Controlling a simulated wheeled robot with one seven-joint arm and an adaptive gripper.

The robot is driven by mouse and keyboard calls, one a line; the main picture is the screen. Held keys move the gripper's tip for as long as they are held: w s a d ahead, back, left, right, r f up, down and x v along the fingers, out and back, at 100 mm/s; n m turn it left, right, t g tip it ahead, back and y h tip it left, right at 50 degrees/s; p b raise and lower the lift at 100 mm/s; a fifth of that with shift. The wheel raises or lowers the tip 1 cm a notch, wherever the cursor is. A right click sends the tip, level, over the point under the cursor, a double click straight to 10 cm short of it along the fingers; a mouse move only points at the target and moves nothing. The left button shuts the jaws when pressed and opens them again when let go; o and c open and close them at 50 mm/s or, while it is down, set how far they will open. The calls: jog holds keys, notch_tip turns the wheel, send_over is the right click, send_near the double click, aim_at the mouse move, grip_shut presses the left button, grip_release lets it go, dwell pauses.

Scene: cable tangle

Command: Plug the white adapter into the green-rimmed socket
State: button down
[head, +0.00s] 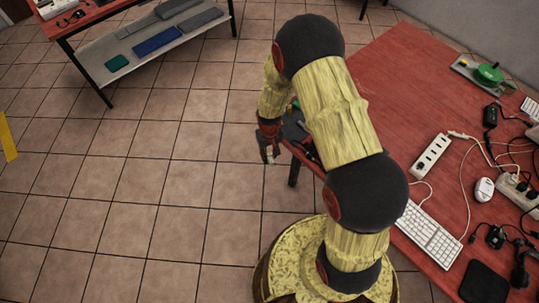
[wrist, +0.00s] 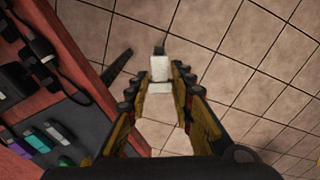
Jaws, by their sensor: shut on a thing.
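My gripper (wrist: 160,84) is shut on the white adapter (wrist: 159,70), which sits between the fingertips in the wrist view. A small dark part shows at the adapter's far end. In the head view my gripper (head: 268,153) hangs over the tiled floor, just left of the red table's edge. A white power strip (head: 431,155) lies on the table, and another white strip (head: 515,189) lies farther right among cables. I cannot make out a green rim on any socket; the outlets are too small to tell.
The red table (head: 400,85) carries a white keyboard (head: 428,234), a white mouse (head: 484,189), tangled cables and a green round object (head: 488,73) on a grey plate. A grey tray (wrist: 85,128) with small coloured pieces is beside my gripper.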

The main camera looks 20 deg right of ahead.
aim_at(269, 156)
jog(key=shift+r+p, duration=1.05)
jog(key=shift+r, duration=0.7)
jog(key=shift+f, duration=0.1)
